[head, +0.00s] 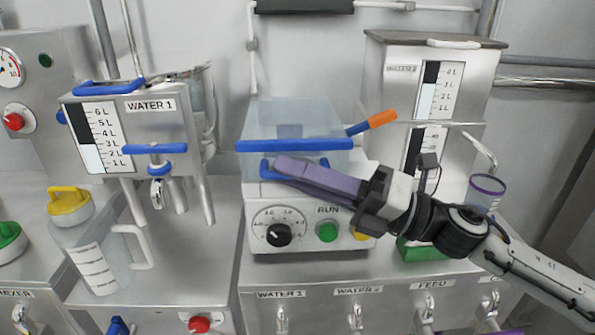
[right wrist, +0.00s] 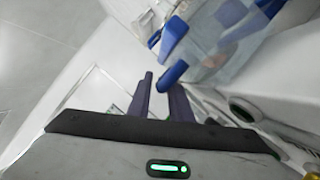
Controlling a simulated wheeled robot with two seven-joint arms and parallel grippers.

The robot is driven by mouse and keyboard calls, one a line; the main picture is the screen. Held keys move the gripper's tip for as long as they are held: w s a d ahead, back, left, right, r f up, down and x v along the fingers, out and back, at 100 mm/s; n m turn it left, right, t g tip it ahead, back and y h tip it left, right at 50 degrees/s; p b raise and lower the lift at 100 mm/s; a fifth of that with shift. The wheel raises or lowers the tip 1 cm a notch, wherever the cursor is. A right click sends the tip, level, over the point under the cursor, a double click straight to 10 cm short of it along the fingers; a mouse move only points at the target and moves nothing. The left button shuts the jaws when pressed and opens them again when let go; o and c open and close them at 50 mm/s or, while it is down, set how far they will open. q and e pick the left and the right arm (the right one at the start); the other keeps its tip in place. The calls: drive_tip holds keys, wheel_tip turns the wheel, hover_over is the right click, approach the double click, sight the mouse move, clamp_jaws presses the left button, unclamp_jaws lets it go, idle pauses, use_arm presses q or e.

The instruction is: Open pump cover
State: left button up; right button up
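The pump (head: 262,215) is a pale box with a black dial, a green RUN button (head: 327,232) and a clear bluish cover (head: 300,112) on top. The cover looks closed, with a blue bar (head: 295,145) along its front edge and a blue handle (head: 266,170) below. My right gripper (head: 280,170) has its purple fingers in front of this handle. In the right wrist view the fingers (right wrist: 161,92) are apart, and a blue handle part (right wrist: 172,74) lies just beyond the right fingertip. I see no clear grip on it. My left gripper is out of view.
A blue lever with an orange end (head: 382,119) sticks out right of the cover. The WATER 1 tank (head: 125,140) stands left, the WATER 2 tank (head: 470,75) right.

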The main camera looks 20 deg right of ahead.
clamp_jaws()
